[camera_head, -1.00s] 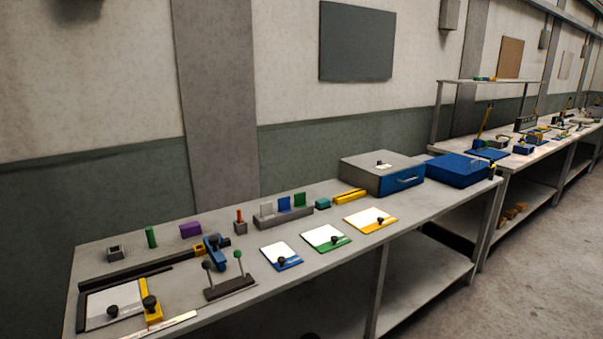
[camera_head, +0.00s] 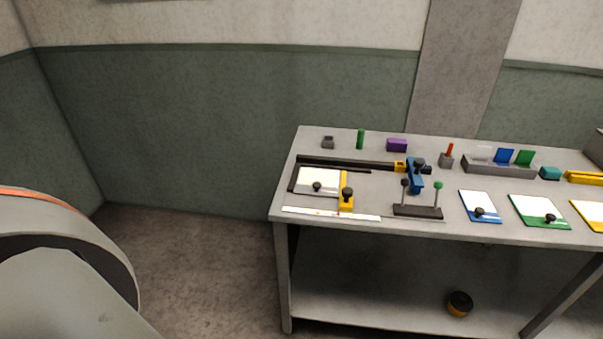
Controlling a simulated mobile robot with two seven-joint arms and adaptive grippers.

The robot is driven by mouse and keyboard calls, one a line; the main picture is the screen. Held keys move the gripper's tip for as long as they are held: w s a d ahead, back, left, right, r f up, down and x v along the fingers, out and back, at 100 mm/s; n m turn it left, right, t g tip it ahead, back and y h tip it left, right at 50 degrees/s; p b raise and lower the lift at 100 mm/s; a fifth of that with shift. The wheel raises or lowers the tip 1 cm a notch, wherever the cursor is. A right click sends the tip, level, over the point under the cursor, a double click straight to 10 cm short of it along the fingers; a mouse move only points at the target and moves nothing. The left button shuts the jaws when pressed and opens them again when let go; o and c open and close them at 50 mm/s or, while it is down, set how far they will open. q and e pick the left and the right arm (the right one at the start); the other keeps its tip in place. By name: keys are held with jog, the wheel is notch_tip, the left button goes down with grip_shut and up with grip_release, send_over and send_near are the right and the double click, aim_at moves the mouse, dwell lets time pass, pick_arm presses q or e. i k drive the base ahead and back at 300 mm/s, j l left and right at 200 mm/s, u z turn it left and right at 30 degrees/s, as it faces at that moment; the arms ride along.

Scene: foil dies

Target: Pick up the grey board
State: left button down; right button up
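A board with a white face, a greyish edge and a black knob (camera_head: 319,180) lies at the left end of the workbench (camera_head: 460,236). It sits inside a dark corner frame, with a yellow block (camera_head: 346,203) with its own black knob at its right side. It looks like the grey board, but its edge colour is hard to tell at this size. Similar boards with blue (camera_head: 477,203), green (camera_head: 536,208) and yellow (camera_head: 591,214) edges lie further right on the bench. Neither of my grippers is in view.
A dark stand with two knobbed pins (camera_head: 418,211) and a blue clamp (camera_head: 415,178) are right of the framed board. A white ruler strip (camera_head: 330,214) lies along the front edge. Small blocks line the back. The floor left of the bench is clear.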

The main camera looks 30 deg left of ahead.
aim_at(318, 178)
jog(key=u, duration=0.9)
